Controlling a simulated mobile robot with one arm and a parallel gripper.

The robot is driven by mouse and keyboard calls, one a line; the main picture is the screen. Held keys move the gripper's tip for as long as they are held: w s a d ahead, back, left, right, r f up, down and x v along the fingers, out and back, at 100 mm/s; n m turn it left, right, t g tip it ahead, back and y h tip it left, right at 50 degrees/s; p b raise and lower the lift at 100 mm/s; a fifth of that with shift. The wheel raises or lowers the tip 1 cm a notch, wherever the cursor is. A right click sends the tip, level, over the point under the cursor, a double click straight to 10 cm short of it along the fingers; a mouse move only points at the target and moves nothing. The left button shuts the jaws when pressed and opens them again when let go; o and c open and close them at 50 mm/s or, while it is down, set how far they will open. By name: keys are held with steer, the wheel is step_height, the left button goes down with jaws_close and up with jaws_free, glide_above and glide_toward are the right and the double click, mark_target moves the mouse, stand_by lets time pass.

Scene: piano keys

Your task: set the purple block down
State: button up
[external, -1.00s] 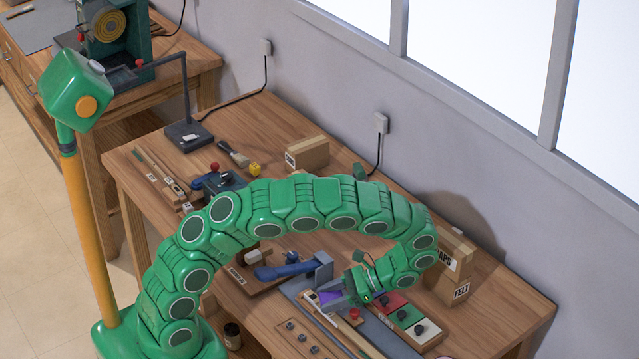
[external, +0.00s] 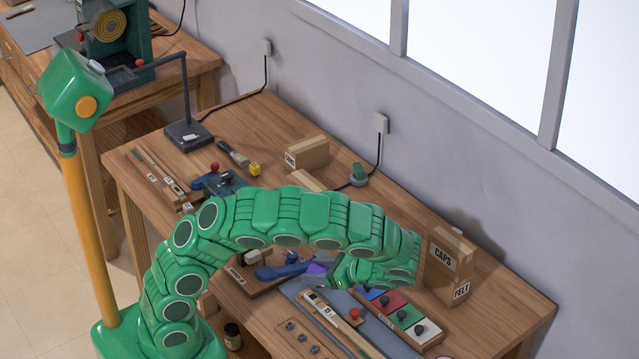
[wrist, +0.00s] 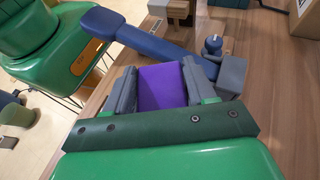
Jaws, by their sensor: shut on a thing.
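The purple block (external: 317,269) is between the jaws of my gripper (external: 322,272) in the external view, partly hidden by the arm. In the wrist view the purple block (wrist: 161,86) fills the gap between the two grey fingers of my gripper (wrist: 162,84), which are shut on it. The gripper and block appear above the bench, near the upper left end of the blue-grey board (external: 308,288). The block's underside is hidden, so I cannot tell its exact height.
A tray holds blue (external: 370,294), red (external: 390,302), green (external: 407,317) and white (external: 427,331) pads with dark knobs. A blue lever (wrist: 137,38) lies just beyond the gripper. Cartons (external: 449,263) stand by the wall. The bench's far right is clear.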

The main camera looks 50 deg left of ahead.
steer(key=w+a+r+m+t+y, duration=0.1)
steer(key=w+a+r+m+t, duration=0.1)
steer(key=a+m+t, duration=0.1)
steer(key=m+t, duration=0.3)
glide_above(336, 254)
steer(key=f, duration=0.7)
steer(key=shift+s+d+f, duration=0.1)
steer(key=shift+s, duration=0.1)
steer(key=shift+w+f, duration=0.2)
steer(key=shift+f, duration=1.6)
steer(key=shift+f, duration=0.15)
steer(key=o, duration=1)
steer(key=shift+o, duration=0.2)
